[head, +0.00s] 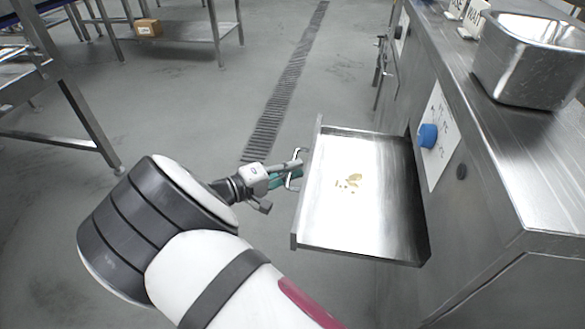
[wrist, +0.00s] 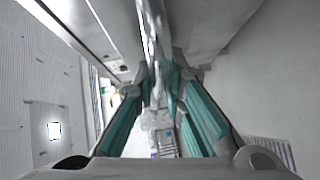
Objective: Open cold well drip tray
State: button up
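The drip tray (head: 375,225) is a shallow steel tray standing out from the side of the steel counter. Small tan crumbs (head: 350,183) lie on its floor. A thin metal handle (head: 290,184) is on its front, facing my arm. My gripper (head: 288,175), with teal finger pads, is at this handle. In the wrist view, the two fingers (wrist: 161,85) close in from both sides on the shiny handle bar (wrist: 154,45). The fingers partly hide the handle in the head view.
The counter (head: 490,150) runs along the right, with a blue knob (head: 428,135) beside the tray and a steel pan (head: 530,60) on top. A steel table frame (head: 65,135) stands at the left. A cardboard box (head: 148,27) sits on a far shelf. The floor with a drain grate (head: 285,90) is clear.

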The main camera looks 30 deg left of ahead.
jog(key=shift+o, duration=1.2)
jog(key=v, duration=1.2)
jog(key=shift+a+f, duration=0.1)
